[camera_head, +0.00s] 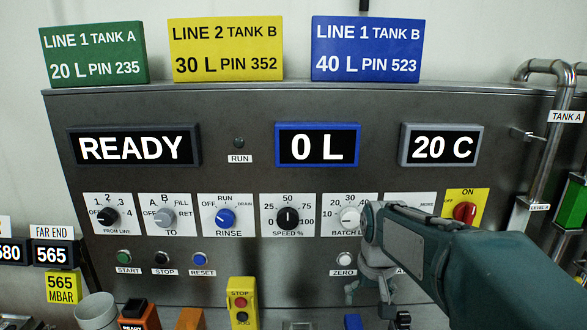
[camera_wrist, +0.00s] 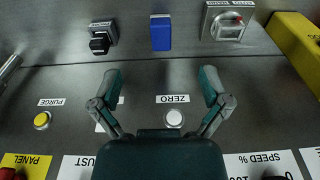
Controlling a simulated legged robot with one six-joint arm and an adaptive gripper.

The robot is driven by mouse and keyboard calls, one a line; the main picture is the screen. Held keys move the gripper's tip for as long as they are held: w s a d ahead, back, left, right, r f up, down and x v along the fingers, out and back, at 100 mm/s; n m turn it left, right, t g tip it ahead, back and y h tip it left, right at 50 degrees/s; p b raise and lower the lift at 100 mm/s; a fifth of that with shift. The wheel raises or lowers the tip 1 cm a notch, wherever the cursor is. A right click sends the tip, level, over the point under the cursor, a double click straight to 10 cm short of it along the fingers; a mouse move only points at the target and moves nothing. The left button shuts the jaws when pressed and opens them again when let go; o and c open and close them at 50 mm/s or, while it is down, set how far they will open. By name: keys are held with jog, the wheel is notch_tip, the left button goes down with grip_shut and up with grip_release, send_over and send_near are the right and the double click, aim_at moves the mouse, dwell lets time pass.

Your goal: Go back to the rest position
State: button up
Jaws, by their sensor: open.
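My gripper (camera_head: 380,310) is in front of the lower right of the steel control panel (camera_head: 265,185), beneath the batch dial. In the wrist view my gripper (camera_wrist: 160,78) has its two fingers spread wide with nothing between the tips. The white ZERO button (camera_wrist: 174,118) shows between the fingers in that view; in the head view the ZERO button (camera_head: 344,258) is just left of my gripper. I cannot tell the exact gap between the fingers and the panel. My arm comes in from the right and hides part of the panel's right side.
The displays read READY (camera_head: 132,146), 0 L (camera_head: 317,145) and 20 C (camera_head: 441,146). A row of dials, including the blue rinse knob (camera_head: 225,217), runs below. A yellow stop box (camera_head: 243,301) stands left of my gripper. A red ON switch (camera_head: 465,212) and pipes (camera_head: 548,130) are at the right.

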jog(key=s+r+t, duration=0.2)
jog(key=s+t, duration=0.2)
jog(key=s, duration=1.6)
jog(key=shift+r, duration=0.15)
jog(key=shift+o, duration=0.3)
jog(key=shift+w, duration=0.1)
dwell(0.6)
